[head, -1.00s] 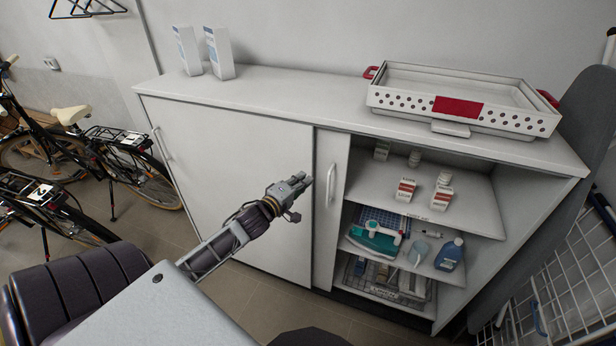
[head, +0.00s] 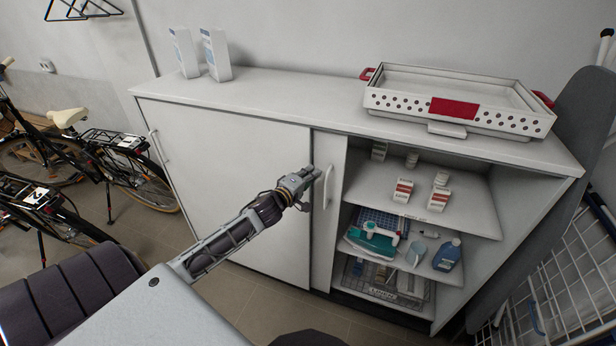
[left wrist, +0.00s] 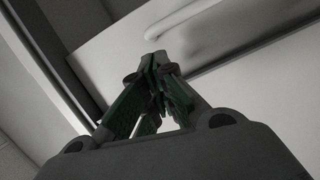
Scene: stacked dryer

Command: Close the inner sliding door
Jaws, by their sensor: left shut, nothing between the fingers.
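The white cabinet has an outer sliding door (head: 238,185) covering its left part. The inner sliding door (head: 325,240) shows as a narrow strip to the right of it, with a vertical bar handle (head: 328,187). To the right of that strip the cabinet stands open. My left gripper (head: 312,174) is shut and empty, with its tips close to the left side of the handle; I cannot tell if they touch. In the left wrist view the closed fingertips (left wrist: 158,58) are near a pale curved handle (left wrist: 185,28). My right gripper is not in view.
Open shelves (head: 430,195) hold small boxes, a teal iron (head: 372,244) and a blue bottle (head: 448,255). A white tray (head: 470,105) and two cartons (head: 216,54) stand on top. Bicycles are at left, a wire rack (head: 565,265) at right.

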